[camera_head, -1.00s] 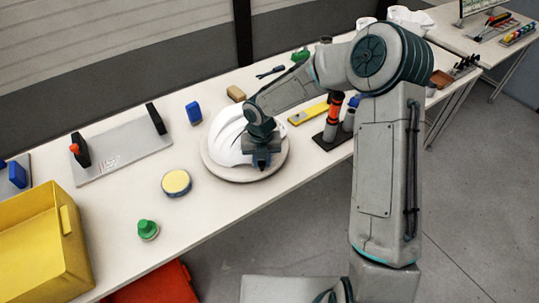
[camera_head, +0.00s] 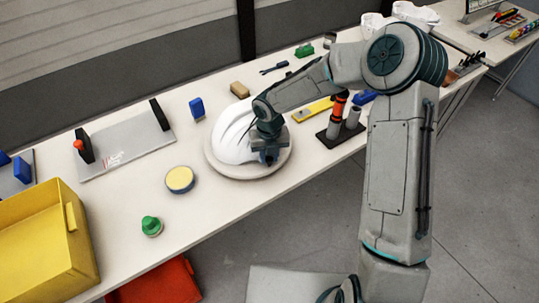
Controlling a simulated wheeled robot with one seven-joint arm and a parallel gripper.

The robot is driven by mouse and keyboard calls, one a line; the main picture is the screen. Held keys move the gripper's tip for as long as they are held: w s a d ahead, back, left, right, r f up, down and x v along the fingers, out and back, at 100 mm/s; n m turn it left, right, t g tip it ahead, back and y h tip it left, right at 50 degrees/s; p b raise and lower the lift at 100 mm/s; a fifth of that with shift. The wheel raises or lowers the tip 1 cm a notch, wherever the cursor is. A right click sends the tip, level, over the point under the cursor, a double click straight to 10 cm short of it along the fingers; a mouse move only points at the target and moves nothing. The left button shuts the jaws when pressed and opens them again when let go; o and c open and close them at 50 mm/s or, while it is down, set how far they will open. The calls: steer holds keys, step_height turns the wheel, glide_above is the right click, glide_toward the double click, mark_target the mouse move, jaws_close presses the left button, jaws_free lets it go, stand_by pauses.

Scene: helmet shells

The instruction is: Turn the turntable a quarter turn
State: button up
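The turntable (camera_head: 223,167) is a round pale disc on the white table, near the table's front edge. A white ridged helmet shell (camera_head: 229,137) sits on it. My gripper (camera_head: 270,160) points down over the right front part of the disc, at the shell's right side. My wrist and forearm hide part of the shell and the disc behind it. The fingertips are small and dark here, so I cannot tell whether they are open or shut, or whether they touch the turntable or the shell.
A yellow-topped round tin (camera_head: 180,179) and a green knob (camera_head: 151,226) stand left of the turntable. A yellow bin (camera_head: 45,245) is at far left. A holder with an orange-topped tube (camera_head: 338,110) stands right. A tan block (camera_head: 239,89) and blue block (camera_head: 197,108) lie behind.

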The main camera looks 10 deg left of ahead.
steer(key=o, duration=0.3)
steer(key=shift+a, duration=0.1)
step_height(320, 180, up, 14)
steer(key=shift+s+f, duration=0.1)
stand_by(0.3)
stand_by(0.3)
